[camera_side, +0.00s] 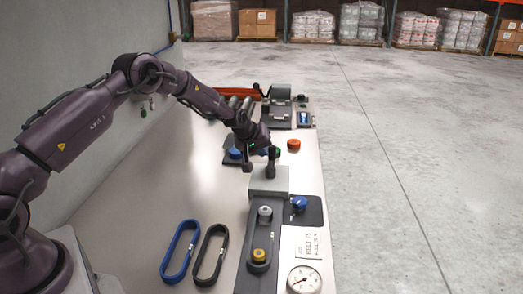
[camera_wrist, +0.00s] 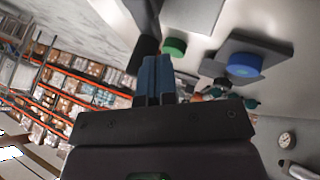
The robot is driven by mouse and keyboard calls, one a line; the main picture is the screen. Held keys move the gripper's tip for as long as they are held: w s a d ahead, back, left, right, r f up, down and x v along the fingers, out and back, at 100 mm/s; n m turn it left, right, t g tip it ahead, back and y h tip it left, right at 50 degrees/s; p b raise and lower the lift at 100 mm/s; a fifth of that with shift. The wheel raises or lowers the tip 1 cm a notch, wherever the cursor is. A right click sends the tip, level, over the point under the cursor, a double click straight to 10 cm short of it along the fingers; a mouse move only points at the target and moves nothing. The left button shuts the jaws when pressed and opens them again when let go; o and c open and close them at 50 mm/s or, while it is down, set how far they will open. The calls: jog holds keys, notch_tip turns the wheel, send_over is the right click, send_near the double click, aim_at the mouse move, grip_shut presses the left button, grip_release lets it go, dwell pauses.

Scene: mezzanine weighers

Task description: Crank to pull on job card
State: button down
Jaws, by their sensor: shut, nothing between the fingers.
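The job card (camera_side: 306,243) is a white sheet on the right of the bench in the side view. Its print is too small to read. Left of it runs a dark grey rail (camera_side: 248,277) with a light grey block (camera_side: 267,184) at its far end. A dark upright piece (camera_side: 271,166) stands at this block and may be the crank handle; I cannot tell for certain. My gripper (camera_side: 248,166) points down beside the block. In the wrist view my gripper (camera_wrist: 155,66) has its blue-grey fingers together with nothing between. A dark piece (camera_wrist: 147,44) shows just beyond the fingertips.
A grey knob (camera_side: 265,212) and a yellow knob (camera_side: 259,255) sit along the rail. A blue knob (camera_side: 299,203), a gauge (camera_side: 304,279) and an orange puck (camera_side: 293,144) are nearby. A blue loop (camera_side: 172,262) and a black loop (camera_side: 203,266) lie in front. The bench's left is clear.

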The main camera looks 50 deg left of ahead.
jog(key=shift+w+d, duration=0.25)
jog(key=shift+w, duration=0.25)
